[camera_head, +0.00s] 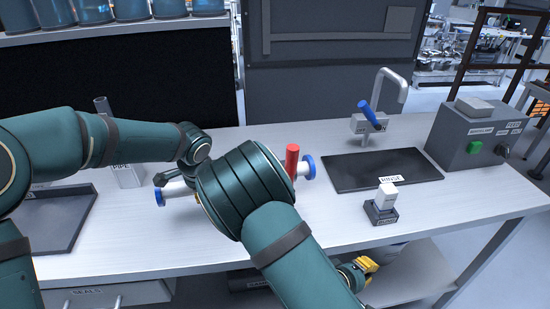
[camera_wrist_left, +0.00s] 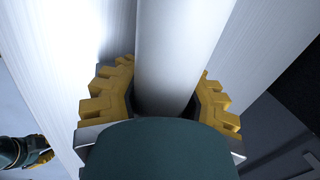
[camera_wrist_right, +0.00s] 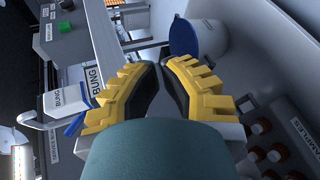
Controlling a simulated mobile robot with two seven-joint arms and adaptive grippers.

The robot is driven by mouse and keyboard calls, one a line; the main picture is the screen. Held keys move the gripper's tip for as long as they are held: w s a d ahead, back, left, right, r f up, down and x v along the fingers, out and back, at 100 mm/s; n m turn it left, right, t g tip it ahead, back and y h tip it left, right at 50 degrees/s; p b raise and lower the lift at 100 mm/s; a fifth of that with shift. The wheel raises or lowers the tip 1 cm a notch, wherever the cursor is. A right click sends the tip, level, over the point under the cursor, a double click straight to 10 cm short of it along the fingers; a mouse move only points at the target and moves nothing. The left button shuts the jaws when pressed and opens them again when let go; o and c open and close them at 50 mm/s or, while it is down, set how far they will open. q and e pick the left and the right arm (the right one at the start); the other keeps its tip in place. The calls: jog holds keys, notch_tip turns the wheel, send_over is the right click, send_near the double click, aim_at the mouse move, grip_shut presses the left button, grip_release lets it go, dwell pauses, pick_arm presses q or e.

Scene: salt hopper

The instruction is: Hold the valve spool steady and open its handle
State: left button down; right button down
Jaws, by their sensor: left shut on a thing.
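The valve spool lies across the bench in the head view, a white pipe with a blue flange (camera_head: 159,197) at its left end and another blue flange (camera_head: 308,168) at its right end. Its red handle (camera_head: 291,160) stands upright near the right end. My right arm hides the spool's middle. My left gripper (camera_wrist_left: 168,100) is shut on the white pipe (camera_wrist_left: 172,50) in the left wrist view; it is mostly hidden in the head view. My right gripper (camera_head: 361,268) is below the bench's front edge, away from the spool. Its fingertips (camera_wrist_right: 160,64) nearly meet, with nothing between them.
The black rinse mat (camera_head: 400,165) and tap (camera_head: 388,95) are right of the spool. A white bung stands in a grey block (camera_head: 381,213). A grey control box (camera_head: 478,140) with a green button is at the far right. A dark tray (camera_head: 55,215) is at left.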

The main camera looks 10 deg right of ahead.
notch_tip(320, 180, up, 8)
jog(key=w+f+h, duration=0.1)
jog(key=w+h, duration=0.1)
jog(key=h, duration=0.1)
jog(key=n+t+y, duration=0.4)
jog(key=t, duration=0.5)
send_near(290, 171)
jog(key=a+r, duration=0.4)
jog(key=a, duration=0.3)
jog(key=s+d+x, duration=0.1)
jog(key=x, duration=1.2)
jog(key=shift+s+d+f, duration=0.25)
jog(key=shift+d, duration=0.1)
jog(key=shift+d, duration=0.1)
jog(key=shift+d+r+y, duration=0.1)
jog(key=shift+d+y, duration=0.15)
jog(key=shift+y, duration=0.15)
